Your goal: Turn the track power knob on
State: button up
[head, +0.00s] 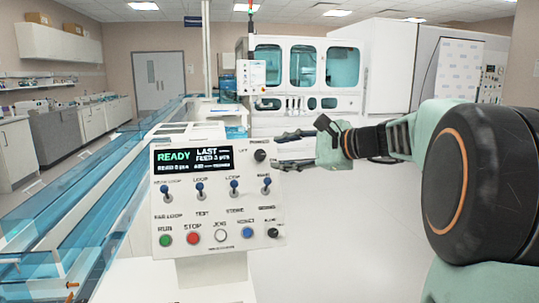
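A white control panel (218,240) stands in front of me with a lit screen reading READY (192,160). A black round knob (260,155) sits at its top right, with small lettering beside it that looks like OFF. A smaller black knob (272,232) is at the lower right. I cannot read which label names track power, and the upper knob's pointer is too small to make out. My gripper (276,151) comes from the right, its two dark fingers apart, one above and one below the upper knob's height. It looks empty; whether it touches the knob I cannot tell.
Several blue toggle switches (234,187) cross the panel's middle. Green (166,240), red (193,239), white (220,236) and blue (248,232) buttons line its bottom. Blue clear track (70,225) runs along the left. The floor at right (345,235) is clear.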

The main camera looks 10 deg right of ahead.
jog(key=v, duration=0.5)
jog(key=shift+s+d, duration=0.2)
jog(key=shift+s, duration=0.05)
